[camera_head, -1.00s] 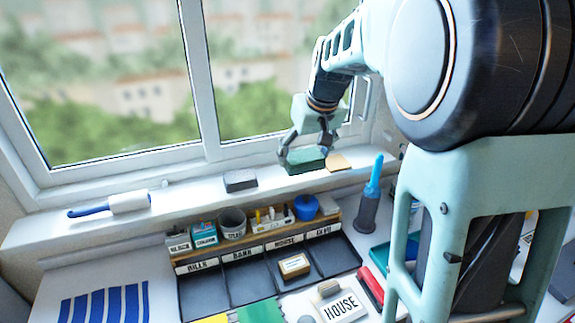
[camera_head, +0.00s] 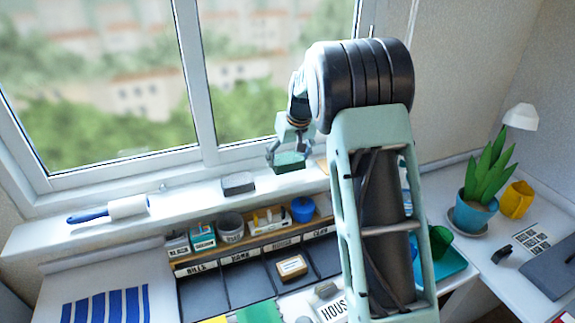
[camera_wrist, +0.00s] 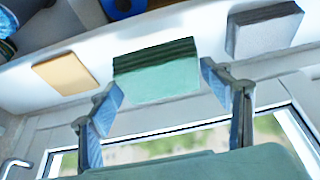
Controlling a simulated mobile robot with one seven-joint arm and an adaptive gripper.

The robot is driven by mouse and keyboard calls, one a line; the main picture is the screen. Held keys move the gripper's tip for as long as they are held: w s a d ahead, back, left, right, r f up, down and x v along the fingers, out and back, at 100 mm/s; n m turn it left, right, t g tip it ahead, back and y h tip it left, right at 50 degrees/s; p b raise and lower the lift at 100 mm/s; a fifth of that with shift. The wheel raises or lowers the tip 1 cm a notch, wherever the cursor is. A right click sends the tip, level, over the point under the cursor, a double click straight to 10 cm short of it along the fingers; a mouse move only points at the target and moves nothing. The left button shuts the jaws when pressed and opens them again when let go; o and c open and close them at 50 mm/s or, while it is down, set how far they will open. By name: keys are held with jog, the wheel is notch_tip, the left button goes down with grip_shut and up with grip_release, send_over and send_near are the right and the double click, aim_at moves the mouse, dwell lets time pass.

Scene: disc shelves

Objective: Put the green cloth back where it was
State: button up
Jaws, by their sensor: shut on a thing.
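The green cloth (camera_head: 289,162) is a folded dark-green block at the windowsill. My gripper (camera_head: 288,153) reaches down to it from above and is shut on it. In the wrist view the cloth (camera_wrist: 157,75) sits between my two fingertips (camera_wrist: 160,88), with its layered edge showing. I cannot tell whether its underside touches the sill.
The white windowsill (camera_head: 205,197) has free room between the cloth and the grey block (camera_head: 238,183). A paint roller (camera_head: 110,210) lies at the left. Below are a rack of small containers (camera_head: 231,227) and labelled compartments (camera_head: 245,285). A potted plant (camera_head: 480,195) stands at the right.

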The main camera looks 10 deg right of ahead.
aim_at(288, 165)
jog(key=shift+w+f, duration=0.7)
jog(key=shift+f, duration=1.7)
jog(key=o, duration=1)
jog(key=shift+s+r, duration=0.15)
jog(key=shift+r, duration=0.4)
jog(key=v, duration=1.1)
jog(key=shift+s+d+b, duration=0.1)
jog(key=shift+b, duration=0.25)
